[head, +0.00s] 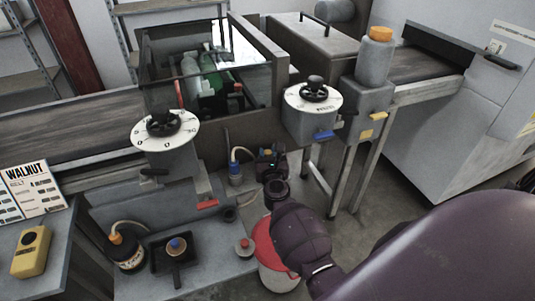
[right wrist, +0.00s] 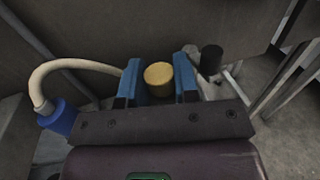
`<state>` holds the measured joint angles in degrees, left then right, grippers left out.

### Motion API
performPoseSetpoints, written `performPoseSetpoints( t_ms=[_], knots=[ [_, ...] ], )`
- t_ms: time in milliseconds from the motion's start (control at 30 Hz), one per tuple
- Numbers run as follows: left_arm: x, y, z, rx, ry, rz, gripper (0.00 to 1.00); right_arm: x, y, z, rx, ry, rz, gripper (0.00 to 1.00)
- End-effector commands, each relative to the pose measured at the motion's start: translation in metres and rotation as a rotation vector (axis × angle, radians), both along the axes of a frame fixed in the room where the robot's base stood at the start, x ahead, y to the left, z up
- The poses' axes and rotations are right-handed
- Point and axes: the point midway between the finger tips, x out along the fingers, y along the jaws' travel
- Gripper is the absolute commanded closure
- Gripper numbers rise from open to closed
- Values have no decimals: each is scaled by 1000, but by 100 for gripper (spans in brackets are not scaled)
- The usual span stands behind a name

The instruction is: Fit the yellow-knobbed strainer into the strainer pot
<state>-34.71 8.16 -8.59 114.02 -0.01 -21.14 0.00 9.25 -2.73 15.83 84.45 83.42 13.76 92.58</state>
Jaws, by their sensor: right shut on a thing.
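My right gripper (head: 270,157) reaches in over the low shelf, in front of the conveyor frame. In the right wrist view its blue fingers (right wrist: 160,82) are shut on the yellow knob (right wrist: 159,75) of the strainer. The strainer body below the knob is hidden by the gripper. A blue fitting with a pale hose (head: 236,172) stands just left of the gripper, and it also shows in the right wrist view (right wrist: 62,118). I cannot tell which vessel is the strainer pot, or whether the strainer touches it. My left gripper is not in view.
A white bucket with a red rim (head: 264,238) stands below my right arm.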

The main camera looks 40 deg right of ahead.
Motion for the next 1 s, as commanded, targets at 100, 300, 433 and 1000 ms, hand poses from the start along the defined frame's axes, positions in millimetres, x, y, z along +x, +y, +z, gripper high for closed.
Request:
performPoseSetpoints(
  t_ms=[100, 300, 433, 1000],
  knots=[
    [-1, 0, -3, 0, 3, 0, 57, 0, 0, -3, 0, 0, 0, 95],
    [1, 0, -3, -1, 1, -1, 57, 0, 0, -3, 0, 0, 0, 55],
    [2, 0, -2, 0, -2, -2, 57, 0, 0, -3, 0, 0, 0, 42],
    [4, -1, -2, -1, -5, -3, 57, 2, 7, -4, 0, 1, 2, 42]
  ],
)
